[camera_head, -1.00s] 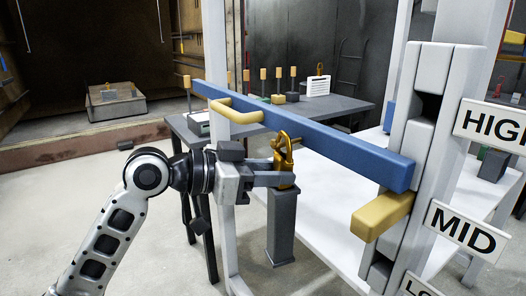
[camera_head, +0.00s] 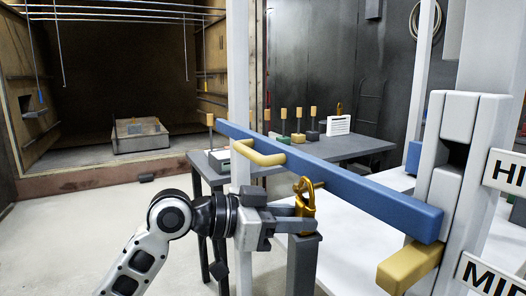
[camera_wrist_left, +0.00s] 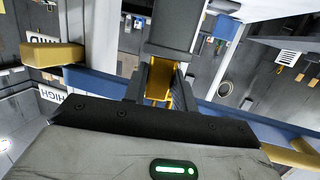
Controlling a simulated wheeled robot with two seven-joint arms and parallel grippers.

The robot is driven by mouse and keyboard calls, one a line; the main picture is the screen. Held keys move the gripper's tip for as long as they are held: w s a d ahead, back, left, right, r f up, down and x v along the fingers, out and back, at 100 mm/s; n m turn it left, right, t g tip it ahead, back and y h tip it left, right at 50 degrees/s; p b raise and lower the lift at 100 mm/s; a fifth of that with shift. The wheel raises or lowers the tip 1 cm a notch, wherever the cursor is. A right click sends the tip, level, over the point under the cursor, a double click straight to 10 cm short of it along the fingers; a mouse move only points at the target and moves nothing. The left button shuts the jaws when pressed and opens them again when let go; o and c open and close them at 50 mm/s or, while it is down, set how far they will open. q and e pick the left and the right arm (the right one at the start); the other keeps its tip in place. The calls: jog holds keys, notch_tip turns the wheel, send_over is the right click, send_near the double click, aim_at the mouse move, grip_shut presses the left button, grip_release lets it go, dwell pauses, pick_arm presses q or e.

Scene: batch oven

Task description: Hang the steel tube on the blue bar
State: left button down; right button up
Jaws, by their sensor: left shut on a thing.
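The steel tube (camera_head: 303,265) is a dark grey square post with a gold hook (camera_head: 305,205) on top. My left gripper (camera_head: 300,219) is shut on it just under the hook and holds it upright. The tube's lower end is cut off by the picture. The blue bar (camera_head: 345,193) runs from back left to front right; the hook shows at its lower near edge. I cannot tell whether they touch. In the left wrist view the gold hook (camera_wrist_left: 158,80) is between the fingers, with the blue bar (camera_wrist_left: 103,82) behind. My right gripper is not in view.
Yellow pegs (camera_head: 410,268) stick out near the bar. A white upright (camera_head: 457,150) with HIGH and MID signs stands at the right. A grey table (camera_head: 350,148) with several small parts stands behind. An open oven chamber (camera_head: 115,80) fills the back left.

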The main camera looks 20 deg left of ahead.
pick_arm(q)
jog(key=shift+f+b, duration=0.35)
jog(key=shift+f, duration=0.2)
dwell(0.8)
jog(key=c, duration=1.5)
grip_release()
jog(key=shift+o, duration=0.7)
jog(key=o, duration=0.5)
jog(key=shift+o, duration=0.2)
jog(key=shift+f, duration=0.1)
